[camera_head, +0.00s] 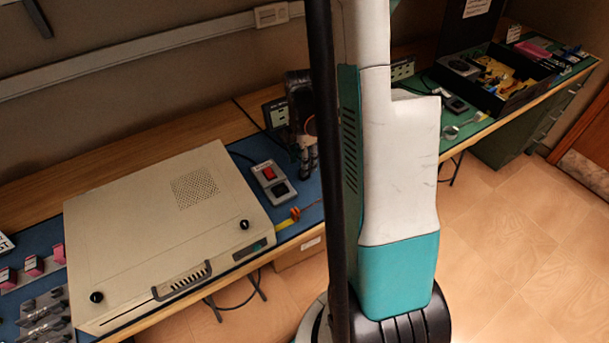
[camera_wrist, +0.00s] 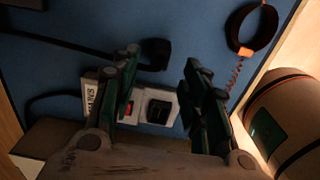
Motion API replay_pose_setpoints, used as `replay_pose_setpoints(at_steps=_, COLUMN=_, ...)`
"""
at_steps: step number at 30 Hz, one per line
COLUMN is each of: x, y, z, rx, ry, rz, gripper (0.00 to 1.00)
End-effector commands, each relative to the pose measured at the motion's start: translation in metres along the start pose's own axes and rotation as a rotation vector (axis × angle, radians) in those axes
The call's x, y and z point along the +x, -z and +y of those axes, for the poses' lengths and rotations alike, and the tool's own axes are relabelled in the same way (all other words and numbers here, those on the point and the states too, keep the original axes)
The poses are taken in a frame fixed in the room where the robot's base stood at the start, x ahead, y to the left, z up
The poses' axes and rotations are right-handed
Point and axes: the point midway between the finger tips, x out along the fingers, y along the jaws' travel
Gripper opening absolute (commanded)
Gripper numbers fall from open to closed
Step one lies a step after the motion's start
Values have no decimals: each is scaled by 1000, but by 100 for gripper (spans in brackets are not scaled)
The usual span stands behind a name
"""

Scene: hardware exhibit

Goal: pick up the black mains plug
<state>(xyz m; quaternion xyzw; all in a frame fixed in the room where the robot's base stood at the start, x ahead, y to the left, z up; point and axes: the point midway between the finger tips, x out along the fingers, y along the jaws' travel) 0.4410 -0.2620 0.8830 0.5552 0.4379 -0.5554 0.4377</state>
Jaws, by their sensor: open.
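The black mains plug (camera_wrist: 156,53) lies on the blue mat (camera_wrist: 75,60) in the wrist view, with a black cable running off to the left. It sits just beyond the mains socket block (camera_wrist: 160,106), which has a red switch and a black socket face. My gripper (camera_wrist: 161,60) is open and empty, its fingers reaching over the block toward the plug. The plug shows near the left fingertip; I cannot tell the height gap. In the head view my gripper (camera_head: 308,160) points down over the mat, right of the switch block (camera_head: 272,179); I cannot make out the plug there.
A large beige case (camera_head: 165,235) stands left of my gripper. A black strap loop (camera_wrist: 252,28) with an orange coiled cord lies on the mat's right side. A second bench with a black tray (camera_head: 500,75) is at right. My arm covers the middle of the head view.

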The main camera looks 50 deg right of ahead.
Motion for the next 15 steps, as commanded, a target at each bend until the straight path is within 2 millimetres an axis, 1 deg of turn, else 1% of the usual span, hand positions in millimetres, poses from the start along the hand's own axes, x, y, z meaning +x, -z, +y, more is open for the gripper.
replay_pose_setpoints(at_steps=4, x=15, y=-4, z=0, rx=1, ry=0, rz=0, gripper=42)
replay_pose_setpoints(at_steps=10, x=44, y=-7, z=1, rx=0, ry=-1, rz=0, gripper=42)
replay_pose_setpoints(at_steps=12, x=50, y=-7, z=1, rx=1, ry=-1, rz=-1, gripper=42)
replay_pose_setpoints(at_steps=15, x=51, y=-7, z=1, rx=1, ry=-1, rz=-1, gripper=42)
